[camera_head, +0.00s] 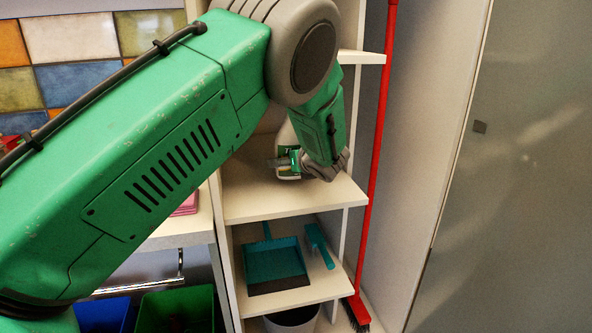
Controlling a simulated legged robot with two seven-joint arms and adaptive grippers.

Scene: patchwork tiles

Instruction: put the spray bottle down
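The spray bottle (288,172) is pale with a green label and stands about upright at the middle shelf (262,207) of the tall cabinet. Its upper part is hidden behind my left arm. My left gripper (289,162) reaches in from the right of the bottle, low over the shelf, with its fingers around the bottle's lower body. It appears shut on the bottle. The bottle's base is at or just above the shelf board; I cannot tell if it touches. My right gripper is not in view.
The shelf below holds a teal dustpan (275,262) and a teal brush (318,245). A red broom handle (378,140) stands just right of the shelves. A grey door (520,180) fills the right side. Blue and green bins (176,310) are at lower left.

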